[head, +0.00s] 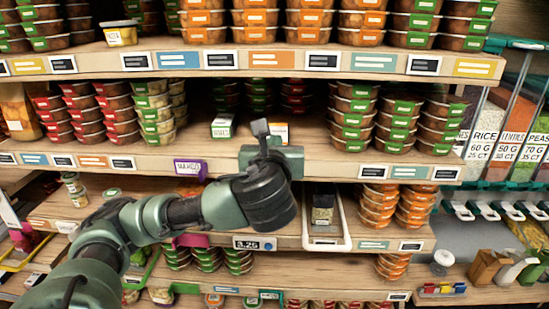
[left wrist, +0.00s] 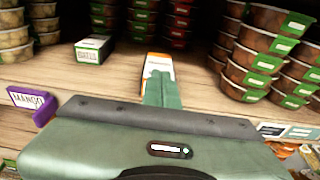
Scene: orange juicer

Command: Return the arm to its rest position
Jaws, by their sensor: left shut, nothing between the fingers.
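My left arm reaches in from the lower left in the head view. My left gripper (head: 261,130) is in front of the middle shelf, and its fingers also show in the left wrist view (left wrist: 161,88). The fingers are shut together with nothing between them. A small white and orange carton (head: 281,131) stands on the shelf just behind the fingers; it also shows in the left wrist view (left wrist: 158,62), partly hidden by them. I cannot tell whether the fingers touch it. My right gripper is not in view.
A green and white box (head: 222,126) stands left of the carton. Stacked tubs (head: 356,112) are at right. A purple Mango tag (head: 188,168) hangs on the shelf edge. A white tray (head: 345,225) with a dark package sits on the shelf below. Bare shelf lies between the stacks.

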